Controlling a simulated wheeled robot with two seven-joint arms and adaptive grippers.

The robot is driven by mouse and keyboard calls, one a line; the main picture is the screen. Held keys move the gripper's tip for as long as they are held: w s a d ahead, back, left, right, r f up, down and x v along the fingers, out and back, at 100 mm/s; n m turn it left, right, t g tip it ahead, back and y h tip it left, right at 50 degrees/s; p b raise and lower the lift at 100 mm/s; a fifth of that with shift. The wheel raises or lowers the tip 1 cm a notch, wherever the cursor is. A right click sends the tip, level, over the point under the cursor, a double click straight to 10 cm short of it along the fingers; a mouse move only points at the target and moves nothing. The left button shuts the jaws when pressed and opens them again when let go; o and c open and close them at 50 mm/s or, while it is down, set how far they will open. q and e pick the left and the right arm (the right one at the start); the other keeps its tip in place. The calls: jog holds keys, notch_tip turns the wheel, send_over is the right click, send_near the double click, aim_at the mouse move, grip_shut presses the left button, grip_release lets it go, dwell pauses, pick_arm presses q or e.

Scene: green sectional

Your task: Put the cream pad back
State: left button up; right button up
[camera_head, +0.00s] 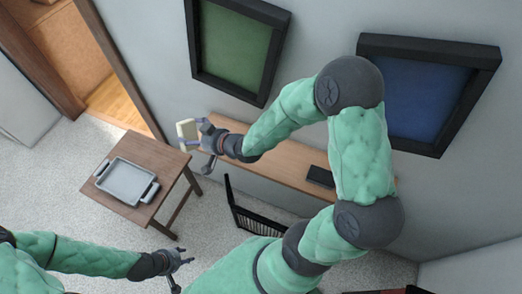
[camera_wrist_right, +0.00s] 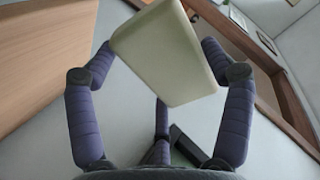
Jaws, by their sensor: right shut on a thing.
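The cream pad (camera_head: 184,131) is a pale, thick rectangular block, held up near the left end of the long wooden desk (camera_head: 285,160). My right gripper (camera_head: 194,134) is shut on it.
A small brown table (camera_head: 168,158) with a grey tray (camera_head: 125,181) stands left. A black object (camera_head: 320,177) lies on the desk. A black slatted item (camera_head: 257,219) is below it. Green (camera_head: 233,47) and blue (camera_head: 425,95) framed panels hang on the wall.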

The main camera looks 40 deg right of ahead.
aim_at(199, 147)
jog(key=shift+s+d+f+g+h+p, duration=0.1)
jog(key=shift+s+f+g+h+p, duration=0.2)
jog(key=shift+s+g, duration=0.45)
jog(key=shift+s+f+g+h+p, duration=0.15)
jog(key=shift+s+g+h, duration=0.2)
jog(key=shift+s+g, duration=0.35)
jog(key=shift+s+d+f+g+h+p, duration=0.1)
jog(key=shift+s+f+g+h, duration=0.2)
jog(key=shift+s+g, duration=0.45)
jog(key=shift+s+r, duration=0.1)
jog(key=shift+s+g+h, duration=0.25)
jog(key=shift+g, duration=0.05)
